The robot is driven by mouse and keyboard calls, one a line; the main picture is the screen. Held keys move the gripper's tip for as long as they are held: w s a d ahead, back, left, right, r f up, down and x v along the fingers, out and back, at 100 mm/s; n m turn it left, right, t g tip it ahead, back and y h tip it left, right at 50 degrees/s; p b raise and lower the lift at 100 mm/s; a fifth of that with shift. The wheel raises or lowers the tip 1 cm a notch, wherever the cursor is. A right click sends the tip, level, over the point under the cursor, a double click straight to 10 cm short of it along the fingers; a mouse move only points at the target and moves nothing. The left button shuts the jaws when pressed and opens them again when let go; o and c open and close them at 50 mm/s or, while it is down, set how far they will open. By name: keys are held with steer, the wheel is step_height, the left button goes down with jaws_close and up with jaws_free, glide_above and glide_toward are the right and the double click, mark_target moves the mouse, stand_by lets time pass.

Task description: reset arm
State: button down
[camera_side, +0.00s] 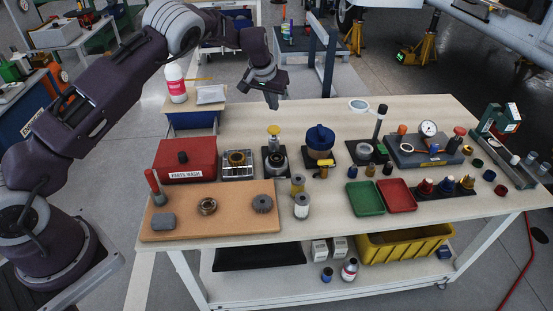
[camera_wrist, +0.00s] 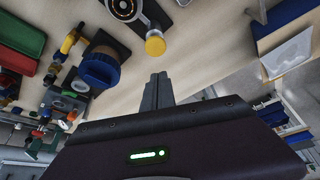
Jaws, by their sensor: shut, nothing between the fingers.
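My gripper (camera_side: 272,100) is raised above the back edge of the workbench (camera_side: 340,113) in the side view, pointing down. Its fingers (camera_wrist: 158,90) are together and empty in the wrist view. My arm reaches in from the left and bends over at the top. My gripper touches nothing on the bench. The fixture with the yellow knob (camera_side: 273,130) stands nearest in front of it, and that knob also shows in the wrist view (camera_wrist: 155,45). The blue-capped pot (camera_side: 320,137) stands to the right of that fixture and shows at left in the wrist view (camera_wrist: 100,68).
A red parts-wash box (camera_side: 187,158) and a cork mat (camera_side: 240,220) lie at front left. Green (camera_side: 365,198) and red (camera_side: 398,195) trays sit at front centre. A dial gauge stand (camera_side: 428,130) is at right. A white bottle (camera_side: 176,82) stands back left.

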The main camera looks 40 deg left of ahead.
steer(key=s+d+r+h, duration=0.1)
steer(key=s+d+r, duration=0.1)
steer(key=s+r, duration=0.45)
steer(key=s+d+r, duration=0.1)
steer(key=s+r, duration=0.2)
steer(key=r, duration=0.6)
steer(key=s+d+r+h, duration=0.1)
steer(key=s+d+r, duration=0.1)
steer(key=s+r, duration=0.35)
steer(key=s+d+r, duration=0.3)
steer(key=s, duration=0.5)
steer(key=s+d+f+m, duration=0.1)
steer(key=s, duration=1.1)
steer(key=s+d+f+m+t, duration=0.1)
steer(key=s+f+m, duration=0.1)
steer(key=s, duration=1.1)
steer(key=shift+d+y, duration=0.25)
steer(key=shift+y, duration=0.15)
steer(key=shift+w+r, duration=0.1)
